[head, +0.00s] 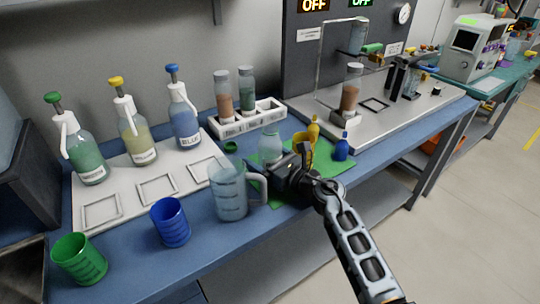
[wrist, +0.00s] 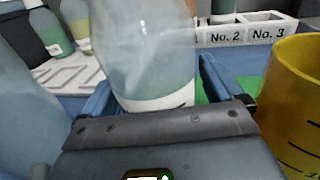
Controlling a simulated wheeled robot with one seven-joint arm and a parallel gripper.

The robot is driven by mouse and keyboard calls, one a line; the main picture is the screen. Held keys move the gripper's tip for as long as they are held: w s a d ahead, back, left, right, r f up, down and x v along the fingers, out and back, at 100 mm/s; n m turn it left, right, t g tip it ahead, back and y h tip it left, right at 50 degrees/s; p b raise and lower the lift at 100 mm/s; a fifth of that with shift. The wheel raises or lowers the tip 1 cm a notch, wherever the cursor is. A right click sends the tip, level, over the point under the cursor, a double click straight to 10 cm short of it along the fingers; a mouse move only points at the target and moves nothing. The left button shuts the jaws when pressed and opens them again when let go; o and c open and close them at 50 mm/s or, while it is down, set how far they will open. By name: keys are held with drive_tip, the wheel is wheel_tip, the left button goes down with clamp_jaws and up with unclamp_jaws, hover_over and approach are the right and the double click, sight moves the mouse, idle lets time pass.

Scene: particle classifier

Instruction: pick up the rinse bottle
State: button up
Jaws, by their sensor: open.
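My gripper (head: 277,170) is low at the bench, reaching in from the front right. Its blue fingers are apart, one on each side of the bottle, in the wrist view (wrist: 155,85). I cannot tell whether either finger touches it. The lower part of the bottle is hidden by my gripper in the head view.
The clear jug (head: 229,190) stands close left of my gripper. A yellow cup (head: 301,150) stands close right, with small yellow (head: 313,130) and blue (head: 341,149) bottles on a green mat (head: 330,167). A white numbered rack (head: 236,127) is behind. Blue (head: 170,224) and green cups (head: 79,262) stand left.

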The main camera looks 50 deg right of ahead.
drive_tip(key=c, duration=1.3)
